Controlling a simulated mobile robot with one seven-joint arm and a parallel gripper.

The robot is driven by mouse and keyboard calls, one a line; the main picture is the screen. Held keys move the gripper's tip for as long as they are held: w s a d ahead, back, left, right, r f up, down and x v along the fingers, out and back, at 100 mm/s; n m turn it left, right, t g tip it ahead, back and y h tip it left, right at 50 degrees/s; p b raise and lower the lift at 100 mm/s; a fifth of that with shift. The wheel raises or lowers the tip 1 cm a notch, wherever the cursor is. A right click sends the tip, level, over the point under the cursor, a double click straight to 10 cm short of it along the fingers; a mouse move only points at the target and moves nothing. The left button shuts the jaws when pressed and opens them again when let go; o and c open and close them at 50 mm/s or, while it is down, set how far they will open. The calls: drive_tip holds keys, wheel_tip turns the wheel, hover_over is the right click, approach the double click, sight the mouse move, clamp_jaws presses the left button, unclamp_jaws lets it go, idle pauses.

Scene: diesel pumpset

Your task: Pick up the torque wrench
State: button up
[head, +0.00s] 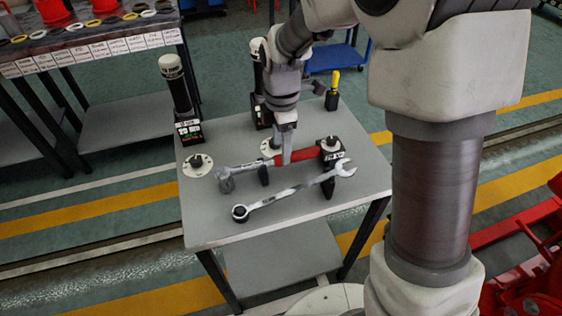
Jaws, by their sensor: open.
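On the small grey table (215,223) lies a tool with a grey shaft and a red handle (305,155), which looks like the torque wrench. Its grey head (225,179) is at the left, and its right end is by a black block. A silver spanner (295,190) lies in front of it, with an open jaw at the right and a dark round end at the left. My gripper (286,158) points down at the red-handled tool, near where shaft and handle join. It is open; the gap between its fingers and any contact cannot be made out.
Black cylindrical devices (177,90) stand at the table's back left and behind my gripper. A yellow-topped black item (333,92) stands at the back right. White round discs (197,165) sit near the tools. The table's front strip is clear. Red machinery (525,285) is at lower right.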

sight(281, 165)
wheel_tip(281, 165, down, 4)
drive_tip(key=shift+f+b, duration=0.15)
drive_tip(key=shift+b, duration=0.4)
clamp_jaws()
idle(1.0)
